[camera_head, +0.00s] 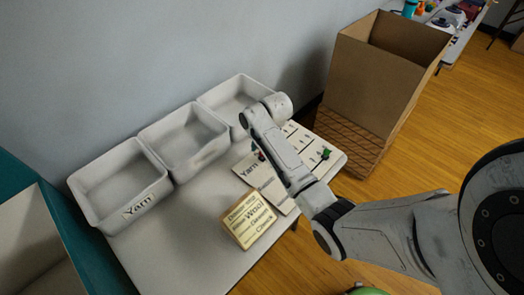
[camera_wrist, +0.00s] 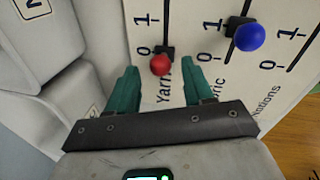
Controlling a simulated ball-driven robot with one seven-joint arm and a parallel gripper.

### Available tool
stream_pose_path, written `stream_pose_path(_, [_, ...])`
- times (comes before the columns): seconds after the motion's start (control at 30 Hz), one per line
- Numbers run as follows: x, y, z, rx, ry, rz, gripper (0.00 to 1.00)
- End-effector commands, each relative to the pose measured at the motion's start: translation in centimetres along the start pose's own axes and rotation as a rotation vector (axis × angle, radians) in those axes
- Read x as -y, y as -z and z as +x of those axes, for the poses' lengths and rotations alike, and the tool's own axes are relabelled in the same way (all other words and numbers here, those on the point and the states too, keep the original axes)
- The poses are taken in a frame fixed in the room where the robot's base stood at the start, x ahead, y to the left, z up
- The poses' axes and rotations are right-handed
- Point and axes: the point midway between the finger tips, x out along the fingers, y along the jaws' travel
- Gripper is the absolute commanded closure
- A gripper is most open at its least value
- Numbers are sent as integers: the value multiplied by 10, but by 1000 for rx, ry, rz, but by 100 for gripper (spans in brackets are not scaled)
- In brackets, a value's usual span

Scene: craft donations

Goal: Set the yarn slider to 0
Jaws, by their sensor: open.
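The slider panel (camera_head: 270,190) lies at the right end of the white table, partly hidden by my arm. In the wrist view, the yarn slider's red ball knob (camera_wrist: 160,64) has its black base level with the printed 0, at the Yarn label end. My gripper (camera_wrist: 163,75) is open, with its teal fingers apart on either side of the red knob. I see a gap on both sides and cannot tell their heights. My gripper is hidden behind my arm in the head view.
The blue fabric knob (camera_wrist: 250,37) sits close on the right, near its 1. A green knob (camera_head: 325,153) shows farther right. White bins, one marked Yarn (camera_head: 140,205), line the wall. A wooden sign block (camera_head: 248,220) stands in front. A large cardboard box (camera_head: 375,85) stands beyond.

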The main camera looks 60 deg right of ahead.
Motion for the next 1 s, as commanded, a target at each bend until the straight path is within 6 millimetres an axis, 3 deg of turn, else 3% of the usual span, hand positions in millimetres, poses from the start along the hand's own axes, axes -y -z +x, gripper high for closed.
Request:
stream_pose_path(0.5, [-1, 1, -88, 0, -2, -2, 49])
stream_pose_path(0.7, [0, 2, -100, -1, 0, -2, 49])
stream_pose_path(1.0, [0, 1, -101, -1, 1, -2, 49])
